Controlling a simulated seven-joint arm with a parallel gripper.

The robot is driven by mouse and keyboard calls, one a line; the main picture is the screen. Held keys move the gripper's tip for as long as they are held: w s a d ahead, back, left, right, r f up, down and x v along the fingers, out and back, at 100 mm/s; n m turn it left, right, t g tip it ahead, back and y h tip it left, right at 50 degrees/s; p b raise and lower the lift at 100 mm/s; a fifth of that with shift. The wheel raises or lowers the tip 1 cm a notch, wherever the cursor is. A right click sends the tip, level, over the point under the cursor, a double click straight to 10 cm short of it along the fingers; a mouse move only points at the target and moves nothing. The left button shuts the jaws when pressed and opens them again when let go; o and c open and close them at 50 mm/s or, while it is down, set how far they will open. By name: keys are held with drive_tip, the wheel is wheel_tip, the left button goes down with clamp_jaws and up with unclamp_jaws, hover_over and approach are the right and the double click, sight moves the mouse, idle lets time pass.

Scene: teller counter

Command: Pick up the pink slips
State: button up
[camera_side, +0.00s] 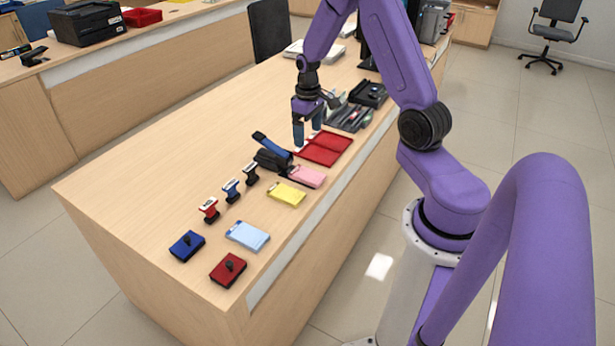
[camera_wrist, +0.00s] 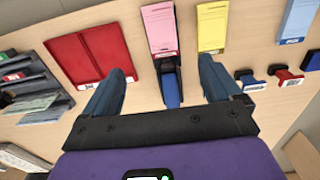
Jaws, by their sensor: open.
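The pink slips (camera_side: 307,176) lie as a small pad on the counter, between the yellow slips (camera_side: 287,194) and the red tray (camera_side: 325,148). In the wrist view the pink slips (camera_wrist: 159,27) are at top centre, beyond a blue-handled stapler-like tool (camera_wrist: 169,82). That tool (camera_side: 270,152) stands right behind the pad in the side view; whether they touch I cannot tell. My gripper (camera_side: 308,134) is open and empty, above the counter near the red tray. In the wrist view its two fingers (camera_wrist: 160,88) are spread wide, with the tool showing between them.
Light blue slips (camera_side: 247,236), stamps (camera_side: 231,190) and blue and red ink pads (camera_side: 228,270) lie toward the near end. The counter's (camera_side: 150,180) left part is bare.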

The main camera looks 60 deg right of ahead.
sight(307, 174)
wheel_tip(307, 174, down, 15)
drive_tip(key=shift+a+r, duration=0.1)
drive_tip(key=shift+r, duration=0.1)
idle(0.6)
drive_tip(key=c, duration=1.3)
drive_tip(key=shift+o, duration=0.2)
drive_tip(key=shift+r, duration=0.1)
